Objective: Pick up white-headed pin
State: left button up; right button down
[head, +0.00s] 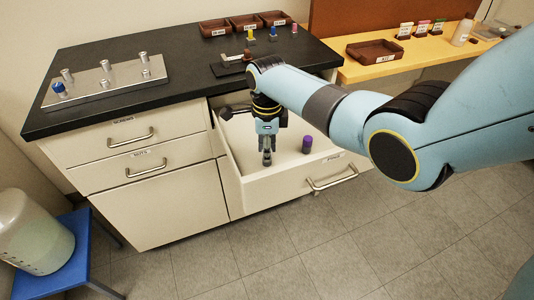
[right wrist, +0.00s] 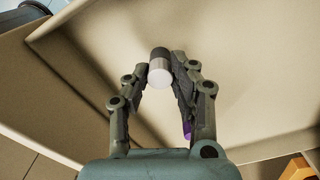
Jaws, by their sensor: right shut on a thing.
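The white-headed pin (right wrist: 160,73) shows in the right wrist view between my right gripper's fingertips, its pale round head facing the camera and its dark grey body beyond. My right gripper (head: 266,157) points down into the open drawer (head: 284,182) and is shut on the pin; the gripper also shows in the right wrist view (right wrist: 170,72). In the head view the fingers hide most of the pin, and I cannot tell whether it touches the drawer floor. My left gripper is out of view.
A purple-topped pin (head: 307,144) stands in the drawer, right of my gripper. The drawer walls surround the gripper. On the black counter are a metal plate (head: 120,85) with several pegs and brown bins (head: 246,22). A brown tray (head: 374,51) sits on the wooden table.

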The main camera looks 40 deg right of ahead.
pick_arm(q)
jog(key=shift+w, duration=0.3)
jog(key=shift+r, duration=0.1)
pick_arm(e)
jog(key=shift+r, duration=0.15)
jog(key=shift+r, duration=0.25)
jog(key=r, duration=0.2)
jog(key=r+p, duration=0.1)
jog(key=shift+s+d+r, duration=0.1)
jog(key=shift+d+r, duration=0.2)
jog(key=shift+r, duration=0.1)
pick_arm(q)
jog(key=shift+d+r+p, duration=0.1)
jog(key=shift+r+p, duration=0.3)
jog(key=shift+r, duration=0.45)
pick_arm(e)
jog(key=s+d+r, duration=0.6)
jog(key=d, duration=0.3)
jog(key=shift+r, duration=0.2)
jog(key=shift+d, duration=0.1)
jog(key=c, duration=1.8)
grip_release()
grip_shut()
